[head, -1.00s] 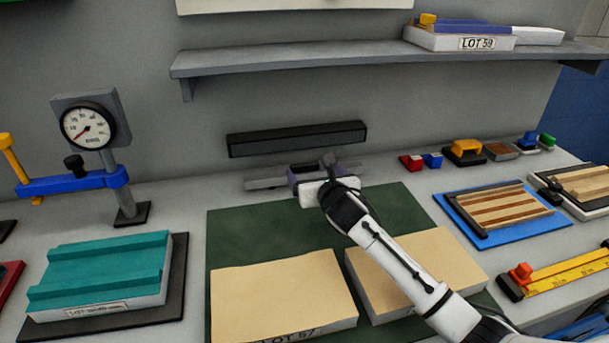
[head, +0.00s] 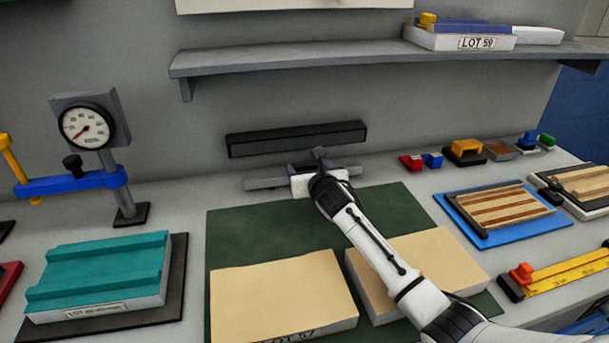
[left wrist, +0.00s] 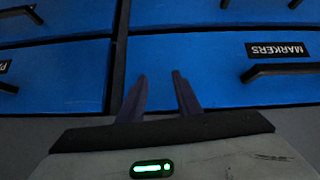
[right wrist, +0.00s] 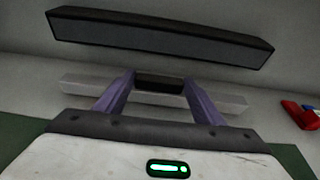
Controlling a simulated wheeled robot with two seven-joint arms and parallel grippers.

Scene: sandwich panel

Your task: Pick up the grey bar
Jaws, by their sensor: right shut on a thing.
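The long light grey bar (head: 265,184) lies at the back of the bench, close to the wall. In the right wrist view the bar (right wrist: 82,85) runs across behind my fingers, with a dark block (right wrist: 160,84) at its middle. My right gripper (head: 316,166) is at the middle of the bar and hides part of it. In the right wrist view its purple fingers (right wrist: 159,80) are closed on the dark middle block. My left gripper (left wrist: 160,76) shows only in the left wrist view, open and empty in front of blue drawers.
A dark bar (head: 297,139) is fixed on the wall just above the grey bar, below a shelf (head: 350,57). Tan panels (head: 283,296) lie on a green mat (head: 240,235) in front. A dial gauge stand (head: 90,125) stands left; small coloured blocks (head: 411,162) sit right.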

